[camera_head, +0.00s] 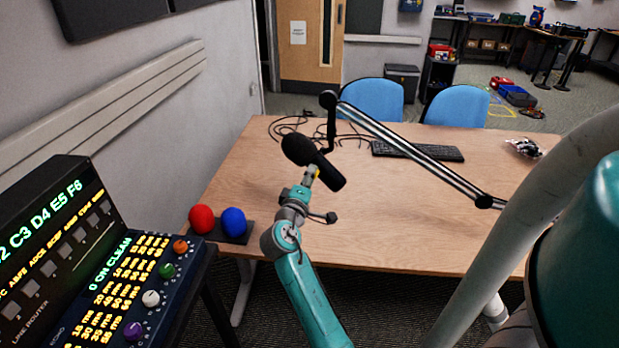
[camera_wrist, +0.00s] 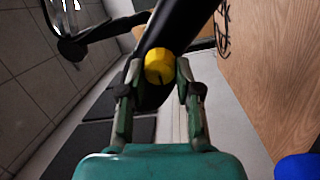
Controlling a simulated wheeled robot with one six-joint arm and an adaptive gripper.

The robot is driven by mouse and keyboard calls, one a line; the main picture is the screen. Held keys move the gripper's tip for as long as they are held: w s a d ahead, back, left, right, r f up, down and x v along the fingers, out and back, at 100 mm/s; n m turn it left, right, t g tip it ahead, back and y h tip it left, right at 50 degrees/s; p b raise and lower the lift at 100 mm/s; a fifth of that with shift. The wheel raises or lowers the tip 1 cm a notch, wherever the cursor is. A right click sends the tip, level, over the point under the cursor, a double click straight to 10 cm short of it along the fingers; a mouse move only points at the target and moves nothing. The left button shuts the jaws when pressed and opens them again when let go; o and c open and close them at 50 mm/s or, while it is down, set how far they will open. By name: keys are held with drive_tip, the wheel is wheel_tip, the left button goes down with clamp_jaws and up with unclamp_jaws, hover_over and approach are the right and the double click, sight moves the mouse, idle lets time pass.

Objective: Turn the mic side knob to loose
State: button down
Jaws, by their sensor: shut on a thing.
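The black microphone (camera_head: 316,163) hangs from a jointed boom arm (camera_head: 400,145) above the table and is tilted. Its side knob is yellow (camera_wrist: 159,66) with a dark line on its face, and sits on the mic's dark body (camera_wrist: 183,27) in the wrist view. My gripper (camera_wrist: 158,76) has one finger on each side of the knob and is shut on it. In the head view my gripper (camera_head: 309,178) reaches up to the mic from below, and the knob is mostly hidden. The knob's loose or tight marking cannot be read.
A wooden table (camera_head: 270,240) lies under the mic, with a keyboard (camera_head: 418,151) and black cables (camera_head: 290,126) on it. Red (camera_head: 201,219) and blue (camera_head: 233,222) balls are at its left edge. A lit control panel (camera_head: 120,290) stands at the left. Two blue chairs are behind.

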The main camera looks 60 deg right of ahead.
drive_tip(key=c, duration=0.8)
unclamp_jaws()
drive_tip(key=shift+a, duration=0.1)
drive_tip(key=v, duration=1.2)
